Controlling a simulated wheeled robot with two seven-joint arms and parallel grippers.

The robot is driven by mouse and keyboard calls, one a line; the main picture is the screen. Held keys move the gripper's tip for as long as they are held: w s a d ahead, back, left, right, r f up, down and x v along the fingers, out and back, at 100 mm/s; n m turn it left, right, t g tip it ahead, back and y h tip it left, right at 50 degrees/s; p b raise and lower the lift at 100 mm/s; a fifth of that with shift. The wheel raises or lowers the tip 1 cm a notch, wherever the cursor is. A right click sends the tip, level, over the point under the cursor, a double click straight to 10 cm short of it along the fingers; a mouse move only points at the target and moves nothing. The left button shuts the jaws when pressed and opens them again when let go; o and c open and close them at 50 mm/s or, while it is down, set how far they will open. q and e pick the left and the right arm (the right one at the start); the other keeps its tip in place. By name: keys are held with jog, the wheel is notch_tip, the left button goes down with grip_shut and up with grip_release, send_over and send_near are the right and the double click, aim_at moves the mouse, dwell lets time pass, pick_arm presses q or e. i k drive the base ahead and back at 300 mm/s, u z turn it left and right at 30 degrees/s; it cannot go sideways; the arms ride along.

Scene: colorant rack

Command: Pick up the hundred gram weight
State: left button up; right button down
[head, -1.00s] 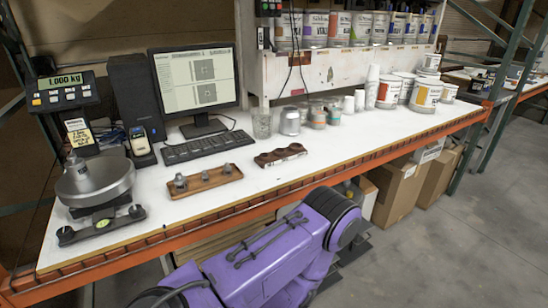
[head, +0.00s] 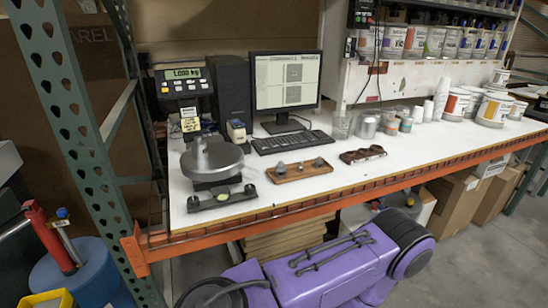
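A small wooden tray (head: 300,173) on the white bench holds several small grey metal weights of different sizes, including one at its left end (head: 281,167) and one at its right end (head: 319,162). They are too small to read, so I cannot tell which is the hundred gram weight. A larger metal weight (head: 198,146) stands on the round pan of the scale (head: 212,165), left of the tray. The scale's display (head: 182,74) reads about 1.000 kg. Neither of my grippers is in view.
A dark brown wooden block (head: 362,155) lies right of the tray. Behind are a keyboard (head: 292,142), a monitor (head: 286,82), and metal and plastic cups (head: 368,126). A green rack post (head: 85,140) stands left of the bench. Bare bench top lies around the tray.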

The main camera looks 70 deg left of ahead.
aim_at(300, 168)
jog(key=z, duration=0.05)
jog(key=k, duration=0.1)
jog(key=u, duration=1.3)
